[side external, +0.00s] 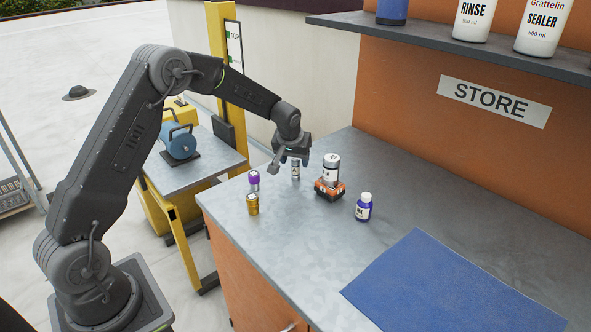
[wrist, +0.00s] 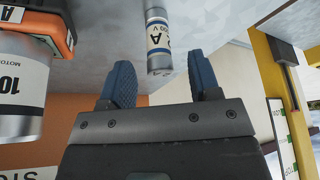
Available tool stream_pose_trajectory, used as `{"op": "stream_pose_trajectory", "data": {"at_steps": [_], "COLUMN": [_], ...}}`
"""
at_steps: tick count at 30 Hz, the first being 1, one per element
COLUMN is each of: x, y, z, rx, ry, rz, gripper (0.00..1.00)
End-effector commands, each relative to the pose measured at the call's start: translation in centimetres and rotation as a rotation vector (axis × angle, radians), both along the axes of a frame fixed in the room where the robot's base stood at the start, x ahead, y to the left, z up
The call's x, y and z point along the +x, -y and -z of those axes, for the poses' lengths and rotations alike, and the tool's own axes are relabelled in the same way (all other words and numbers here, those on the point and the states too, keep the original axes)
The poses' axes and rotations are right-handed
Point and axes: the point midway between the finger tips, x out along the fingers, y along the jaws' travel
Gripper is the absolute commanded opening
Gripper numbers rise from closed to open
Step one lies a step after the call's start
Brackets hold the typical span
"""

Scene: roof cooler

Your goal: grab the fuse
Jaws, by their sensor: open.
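The fuse (side external: 295,173) is a small silver cylinder with a pale printed label, standing upright on the grey worktop. In the wrist view the fuse (wrist: 157,40) lies just beyond the gap between my fingertips, roughly centred, with its near end close to them. My gripper (side external: 292,160) is above the fuse in the side view, pointing down. In the wrist view my gripper (wrist: 163,80) shows two blue fingers spread apart with nothing held between them. Whether the fingertips overlap the fuse's top is hard to tell.
A purple-capped tube (side external: 254,181), a gold cylinder (side external: 252,205) and a blue bottle (side external: 363,207) stand nearby. A blue mat (side external: 450,290) lies at front right.

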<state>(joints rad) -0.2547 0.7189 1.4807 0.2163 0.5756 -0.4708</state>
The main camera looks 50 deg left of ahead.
Motion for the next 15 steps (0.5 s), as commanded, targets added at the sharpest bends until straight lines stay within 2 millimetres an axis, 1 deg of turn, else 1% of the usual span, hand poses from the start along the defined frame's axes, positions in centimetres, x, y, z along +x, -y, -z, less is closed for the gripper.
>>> {"op": "stream_pose_trajectory", "data": {"at_steps": [1,3,6,9,15], "x": [0.1,0.4,0.9,1.2,1.3], "y": [-0.1,-0.3,-0.6,-0.8,-0.8], "z": [0.9,2.0,3.2,3.9,4.0], "rx": [-0.001,-0.001,-0.001,-0.001,-0.001], "ry": [-0.004,-0.005,-0.002,0.000,0.002], "rz": [-0.001,-0.001,0.000,0.000,0.002], "gripper": [0.57,0.57,0.57,0.57,0.57]}}
